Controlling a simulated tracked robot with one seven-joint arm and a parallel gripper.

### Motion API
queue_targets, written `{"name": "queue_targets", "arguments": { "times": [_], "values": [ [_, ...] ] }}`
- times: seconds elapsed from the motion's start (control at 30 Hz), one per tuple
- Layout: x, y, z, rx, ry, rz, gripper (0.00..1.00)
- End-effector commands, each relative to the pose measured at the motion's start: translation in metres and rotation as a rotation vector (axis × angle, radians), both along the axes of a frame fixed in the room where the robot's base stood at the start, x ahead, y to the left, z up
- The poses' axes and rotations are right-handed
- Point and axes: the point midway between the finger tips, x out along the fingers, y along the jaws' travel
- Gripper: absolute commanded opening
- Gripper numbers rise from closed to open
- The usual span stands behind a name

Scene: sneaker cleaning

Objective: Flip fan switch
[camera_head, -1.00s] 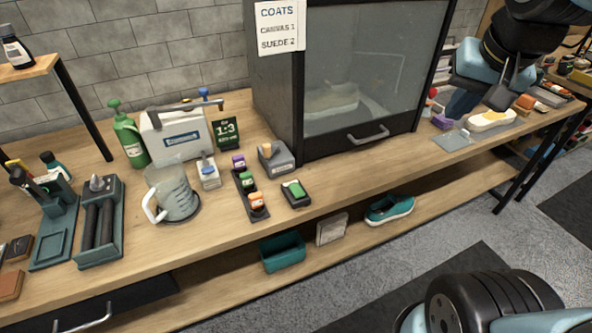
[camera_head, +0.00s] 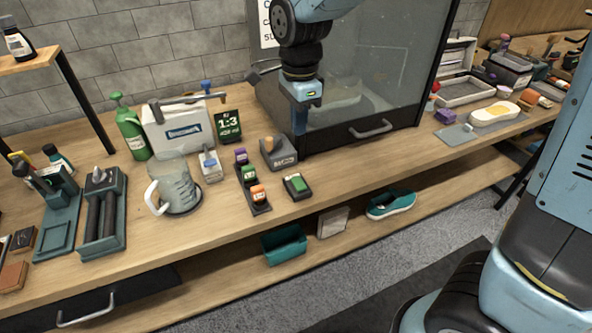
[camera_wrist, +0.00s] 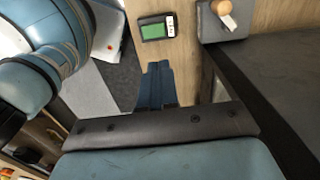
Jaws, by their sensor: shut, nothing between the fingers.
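The switch box (camera_head: 280,155) is a small grey box with a tan lever (camera_head: 268,143) on the table, at the front left corner of the glass cabinet. Its label is too small to read surely. It also shows at the top of the wrist view (camera_wrist: 210,32), with the lever (camera_wrist: 225,12) sticking out. My gripper (camera_head: 300,131) points down, just right of and above the box in the head view. In the wrist view my gripper (camera_wrist: 157,68) has its fingers together with nothing between them, apart from the box.
The glass-fronted cabinet (camera_head: 375,100) stands close behind and to the right. A small green-screened device (camera_head: 297,186) and a rack of small bottles (camera_head: 262,207) lie in front and left. A jug (camera_head: 178,185) and a white container (camera_head: 178,135) stand further left.

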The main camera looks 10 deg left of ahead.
Motion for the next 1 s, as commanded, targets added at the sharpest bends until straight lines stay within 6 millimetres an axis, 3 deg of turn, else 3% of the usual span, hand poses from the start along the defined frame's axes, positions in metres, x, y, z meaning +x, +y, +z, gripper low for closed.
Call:
{"name": "queue_targets", "arguments": {
  "times": [0.57, 1.0],
  "values": [
    [-0.002, 0.007, -0.011, -0.009, 0.006, -0.021, 0.0],
    [-0.002, 0.007, -0.08, -0.011, 0.008, -0.021, 0.0]
  ]
}}
